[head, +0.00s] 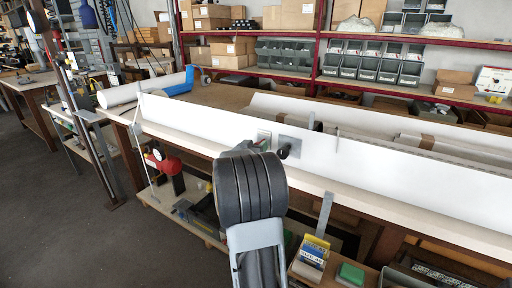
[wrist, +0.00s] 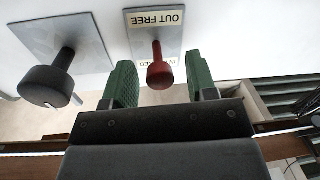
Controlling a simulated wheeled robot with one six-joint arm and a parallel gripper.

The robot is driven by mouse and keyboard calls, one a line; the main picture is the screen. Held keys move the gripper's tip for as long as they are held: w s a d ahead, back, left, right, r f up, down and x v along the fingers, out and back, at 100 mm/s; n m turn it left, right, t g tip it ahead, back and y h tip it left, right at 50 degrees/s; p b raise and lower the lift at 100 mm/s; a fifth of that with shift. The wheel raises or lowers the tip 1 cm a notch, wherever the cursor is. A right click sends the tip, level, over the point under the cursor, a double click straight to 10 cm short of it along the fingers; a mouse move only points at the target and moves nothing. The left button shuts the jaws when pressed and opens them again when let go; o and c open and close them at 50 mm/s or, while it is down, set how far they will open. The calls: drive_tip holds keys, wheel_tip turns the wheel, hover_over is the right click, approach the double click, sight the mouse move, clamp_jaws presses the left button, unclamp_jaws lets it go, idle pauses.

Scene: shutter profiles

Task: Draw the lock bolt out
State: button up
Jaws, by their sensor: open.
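The lock bolt shows in the wrist view as a red knob (wrist: 160,74) on a short stem. It stands out from a small labelled plate (wrist: 155,32) reading "OUT FREE" and, partly hidden, "IN ... ED", upside down in this view. My gripper (wrist: 160,82) is open, with one green finger on each side of the red knob and gaps between.
A black knob (wrist: 47,86) on a grey square plate (wrist: 85,45) stands beside the bolt; it also shows in the head view (head: 283,152). A thin upright pin (head: 337,138) is farther right. The bench edge (head: 345,193) runs below the profile. Shelves with bins stand behind.

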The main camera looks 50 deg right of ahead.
drive_tip(key=p+v, duration=0.1)
drive_tip(key=v, duration=1.3)
drive_tip(key=shift+d+f, duration=0.1)
